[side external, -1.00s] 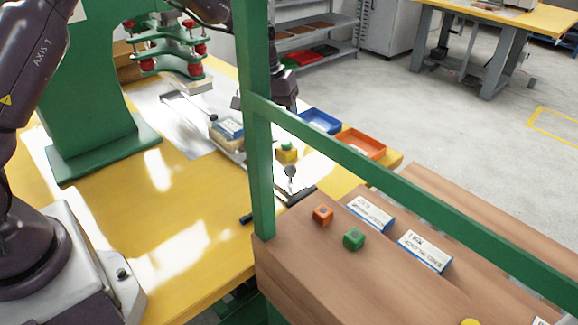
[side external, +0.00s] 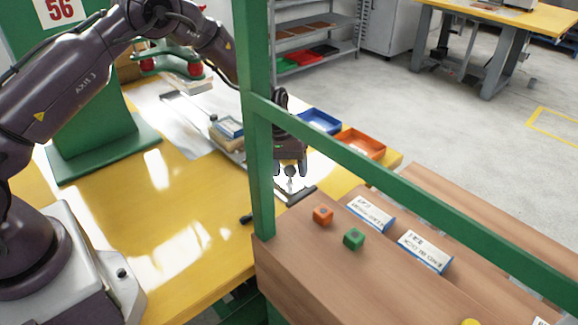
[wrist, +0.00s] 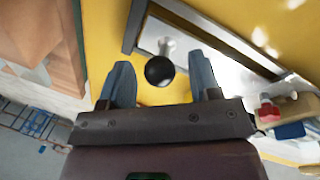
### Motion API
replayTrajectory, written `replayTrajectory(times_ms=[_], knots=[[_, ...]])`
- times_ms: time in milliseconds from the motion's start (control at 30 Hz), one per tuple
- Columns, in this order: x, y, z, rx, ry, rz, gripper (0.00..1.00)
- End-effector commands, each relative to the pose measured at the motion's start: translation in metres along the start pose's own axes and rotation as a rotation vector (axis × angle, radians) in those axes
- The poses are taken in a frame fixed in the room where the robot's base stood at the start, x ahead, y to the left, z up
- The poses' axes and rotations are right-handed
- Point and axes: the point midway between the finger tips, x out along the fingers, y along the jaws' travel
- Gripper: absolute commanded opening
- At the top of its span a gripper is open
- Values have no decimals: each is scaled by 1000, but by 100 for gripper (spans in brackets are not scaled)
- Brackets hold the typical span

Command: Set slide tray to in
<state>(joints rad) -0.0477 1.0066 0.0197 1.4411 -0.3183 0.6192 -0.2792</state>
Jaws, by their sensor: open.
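The slide tray is a long metal slide in a dark-edged frame (wrist: 222,42) on the yellow table. A post with a round knob (wrist: 159,71) stands near its front end; the knob looks black in the wrist view. My gripper (wrist: 160,68) is open, with one blue-grey finger on each side of the knob. The fingers look apart from it. In the side view my gripper (side external: 290,168) is low over the front end of the slide and hides part of it.
A green post and rail (side external: 258,150) cross in front of the slide. Blue (side external: 320,121) and orange (side external: 361,143) bins stand behind my gripper.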

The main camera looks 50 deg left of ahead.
Motion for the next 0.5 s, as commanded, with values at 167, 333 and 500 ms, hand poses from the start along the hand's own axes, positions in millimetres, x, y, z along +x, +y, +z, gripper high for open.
replayTrajectory(times_ms=[167,333,500], knots=[[0,0,0,0,0,0,57],[0,0,0,0,0,0,25],[0,0,0,0,0,0,0]])
